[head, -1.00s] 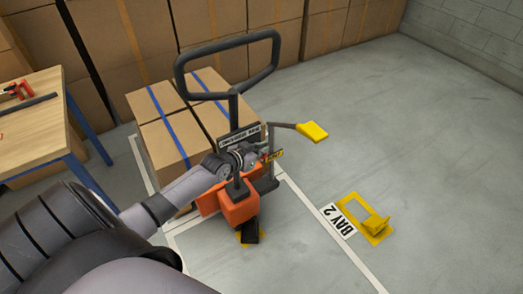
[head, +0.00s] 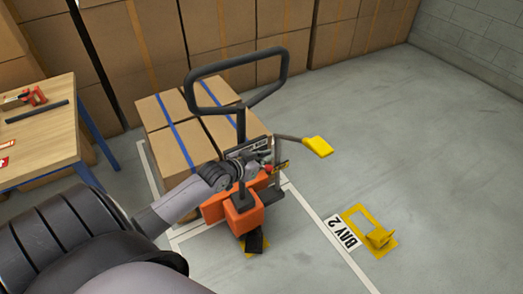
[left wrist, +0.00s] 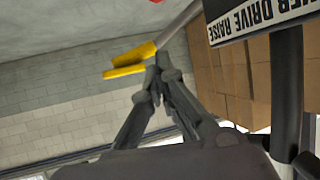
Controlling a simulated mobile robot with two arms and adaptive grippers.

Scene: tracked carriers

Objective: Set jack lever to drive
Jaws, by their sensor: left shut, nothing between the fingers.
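The jack lever is a thin grey rod with a yellow paddle (head: 317,146), reaching out to the right of the orange pallet jack (head: 243,215). In the left wrist view the paddle (left wrist: 130,60) is just beyond my fingertips, and the rod runs up to the right from it. A white label plate (left wrist: 262,18) there reads "DRIVE RAISE", with its left part cut off. My left gripper (head: 268,164) is at the jack's column, beside the rod's base end. Its fingers (left wrist: 164,68) are shut and empty; contact with the rod cannot be told. My right gripper is out of view.
The jack's black loop handle (head: 284,70) stands above my left wrist. Boxes with blue straps (head: 170,140) sit behind the jack. A wooden table (head: 45,135) is at left.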

